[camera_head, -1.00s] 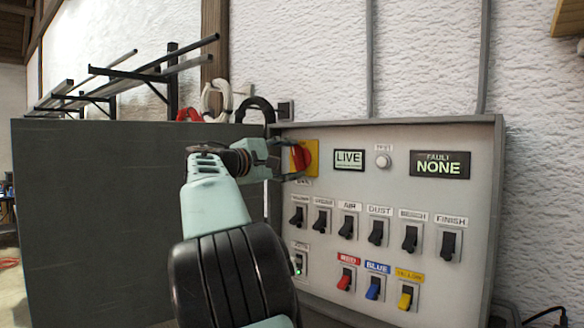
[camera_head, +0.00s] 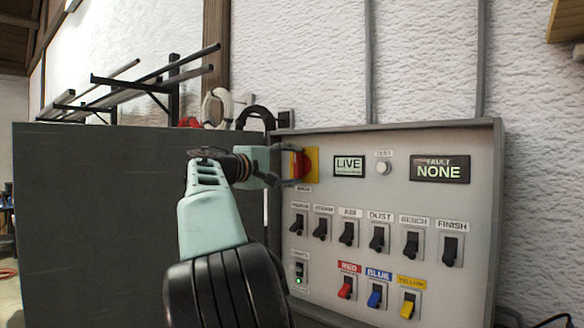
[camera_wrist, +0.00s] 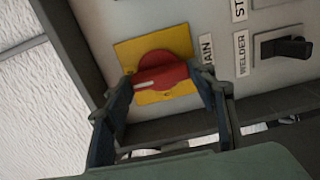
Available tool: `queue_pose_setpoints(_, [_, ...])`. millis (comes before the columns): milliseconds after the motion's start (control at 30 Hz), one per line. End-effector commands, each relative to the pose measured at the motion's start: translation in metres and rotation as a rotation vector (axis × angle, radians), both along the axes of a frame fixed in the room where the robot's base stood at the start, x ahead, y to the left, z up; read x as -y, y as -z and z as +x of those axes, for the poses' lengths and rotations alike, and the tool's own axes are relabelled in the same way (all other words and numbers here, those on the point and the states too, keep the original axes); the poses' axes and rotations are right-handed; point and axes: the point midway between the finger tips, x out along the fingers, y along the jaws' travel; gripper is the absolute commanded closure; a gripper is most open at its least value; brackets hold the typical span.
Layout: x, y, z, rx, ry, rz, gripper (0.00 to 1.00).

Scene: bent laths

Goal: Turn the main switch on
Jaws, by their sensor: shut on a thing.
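The main switch is a red rotary knob on a yellow plate at the panel's upper left; its red knob (camera_head: 303,164) shows in the head view, partly behind my gripper. In the wrist view the red knob (camera_wrist: 162,73) sits on the yellow plate (camera_wrist: 130,51), beside a label ending in "AIN". A white mark on the knob points to the left there. My gripper (camera_wrist: 166,85) has a finger on either side of the knob and is shut on it. In the head view my gripper (camera_head: 285,164) reaches the panel from the left.
The grey panel (camera_head: 480,185) carries a LIVE display (camera_head: 349,166), a fault display reading NONE (camera_head: 440,169), a test button (camera_head: 383,167) and rows of toggle switches below. A dark board (camera_head: 90,220) stands left of it. Laths rest on a wall rack behind.

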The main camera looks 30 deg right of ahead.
Motion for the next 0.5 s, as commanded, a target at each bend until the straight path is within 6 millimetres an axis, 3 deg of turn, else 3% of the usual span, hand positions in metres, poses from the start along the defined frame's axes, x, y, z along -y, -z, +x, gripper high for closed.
queue_pose_setpoints(67, [-0.0002, 0.0002, 0.0000, 0.004, -0.001, 0.004, 0.72])
queue_pose_setpoints(100, [-0.0002, 0.0001, 0.0000, 0.004, -0.001, 0.004, 0.47])
queue_pose_setpoints(233, [-0.0002, 0.0001, -0.0001, 0.003, 0.000, 0.002, 0.33])
queue_pose_setpoints(500, [-0.0002, 0.0000, -0.0001, 0.002, 0.000, 0.002, 0.30])
